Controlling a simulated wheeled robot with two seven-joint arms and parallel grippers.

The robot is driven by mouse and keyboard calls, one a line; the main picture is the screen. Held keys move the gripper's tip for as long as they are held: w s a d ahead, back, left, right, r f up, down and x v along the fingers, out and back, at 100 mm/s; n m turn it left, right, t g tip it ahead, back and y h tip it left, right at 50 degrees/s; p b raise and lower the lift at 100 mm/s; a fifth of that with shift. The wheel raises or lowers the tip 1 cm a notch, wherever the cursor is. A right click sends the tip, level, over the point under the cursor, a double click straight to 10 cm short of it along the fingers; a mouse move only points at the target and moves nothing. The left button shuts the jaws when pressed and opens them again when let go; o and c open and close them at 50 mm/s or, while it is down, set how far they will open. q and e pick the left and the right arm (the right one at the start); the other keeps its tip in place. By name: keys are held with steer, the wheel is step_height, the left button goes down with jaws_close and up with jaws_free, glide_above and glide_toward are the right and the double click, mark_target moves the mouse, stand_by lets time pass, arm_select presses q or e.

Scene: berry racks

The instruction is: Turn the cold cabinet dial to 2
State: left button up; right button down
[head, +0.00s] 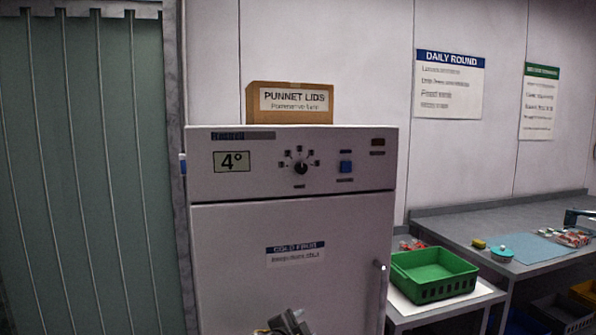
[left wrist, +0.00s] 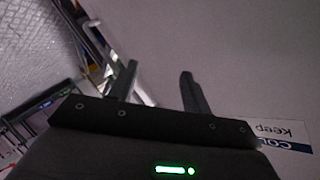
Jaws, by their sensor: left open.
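The cold cabinet (head: 290,230) is a pale upright unit facing me. Its black dial (head: 301,168) sits in the upper panel, ringed by small dark number marks that are too small to read. I cannot tell where its pointer aims. The display (head: 231,161) left of the dial reads 4°. My left gripper (head: 284,325) shows only partly at the bottom edge of the head view, below the dial and in front of the door. In the left wrist view my left gripper (left wrist: 160,85) is open, its two fingers apart with nothing between them. My right gripper is not in view.
A blue switch (head: 345,167) sits right of the dial. A cardboard box (head: 290,103) stands on the cabinet. A door knob (head: 381,267) is at the door's right side. A green crate (head: 434,275) stands on a low table at right. The space before the upper panel is clear.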

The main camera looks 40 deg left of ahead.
arm_select(q)
steer(key=s+r+m+t, duration=0.3)
steer(key=r+t, duration=0.1)
steer(key=r, duration=1.6)
steer(key=m+t+y, duration=0.1)
steer(key=m+t, duration=0.1)
steer(key=t, duration=0.2)
glide_toward(299, 171)
steer(key=p+x, duration=0.3)
steer(key=x, duration=0.4)
steer(key=shift+w+r, duration=0.25)
steer(key=shift+w+a+r, duration=0.1)
steer(key=shift+w+a, duration=0.05)
steer(key=shift+w, duration=0.4)
